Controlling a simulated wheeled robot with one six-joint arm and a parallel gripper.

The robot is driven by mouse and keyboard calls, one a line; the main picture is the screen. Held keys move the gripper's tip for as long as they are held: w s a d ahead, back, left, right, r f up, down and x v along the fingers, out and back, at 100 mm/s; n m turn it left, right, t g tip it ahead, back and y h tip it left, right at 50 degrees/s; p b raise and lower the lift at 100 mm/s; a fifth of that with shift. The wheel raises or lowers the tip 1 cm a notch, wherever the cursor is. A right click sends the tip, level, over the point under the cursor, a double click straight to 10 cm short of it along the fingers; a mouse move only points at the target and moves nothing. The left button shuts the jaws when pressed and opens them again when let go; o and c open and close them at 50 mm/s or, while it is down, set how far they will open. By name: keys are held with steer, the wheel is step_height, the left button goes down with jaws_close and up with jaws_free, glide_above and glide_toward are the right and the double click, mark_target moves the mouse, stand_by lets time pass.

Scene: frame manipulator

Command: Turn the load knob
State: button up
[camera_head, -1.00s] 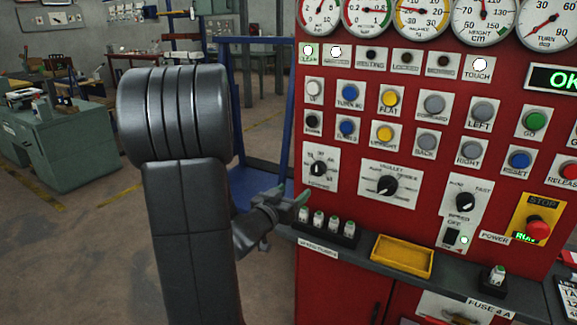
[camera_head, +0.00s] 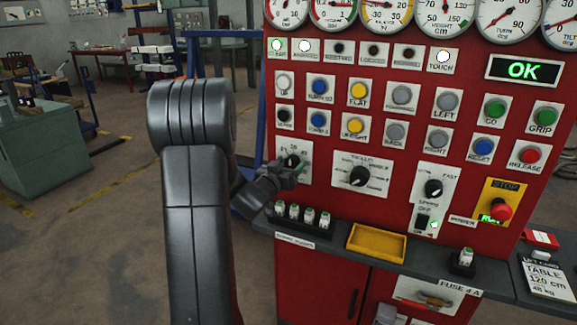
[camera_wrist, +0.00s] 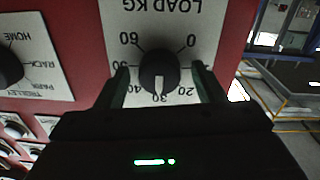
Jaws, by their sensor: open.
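The load knob (camera_wrist: 158,72) is a round black knob with a white pointer line, on a white plate (camera_wrist: 195,20) marked LOAD KG, upside down in the wrist view. The pointer is at about the 30 mark. My gripper (camera_wrist: 160,76) is open, with one finger on each side of the knob and visible gaps between; I see no clear contact. In the head view the load knob (camera_head: 292,160) is at the panel's left edge, partly hidden by my gripper (camera_head: 296,170).
The trolley knob (camera_head: 358,176) is right of the load plate. Below, a ledge holds a row of fuses (camera_head: 301,215) and a yellow tray (camera_head: 376,243). Rows of buttons sit above. A red stop button (camera_head: 501,208) is at the right.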

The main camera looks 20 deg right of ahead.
steer(key=c, duration=1)
steer(key=shift+o, duration=0.2)
steer(key=shift+f+m+b, duration=0.1)
steer(key=shift+m+b, duration=0.2)
steer(key=shift+b, duration=0.1)
steer(key=shift+m+b, duration=0.85)
steer(key=shift+m, duration=0.15)
steer(key=m+b, duration=0.3)
steer(key=m, duration=0.1)
steer(key=m+b, duration=0.3)
steer(key=m, duration=0.1)
steer(key=shift+m+y, duration=0.3)
steer(key=shift+m+b, duration=0.85)
steer(key=shift+m, duration=0.65)
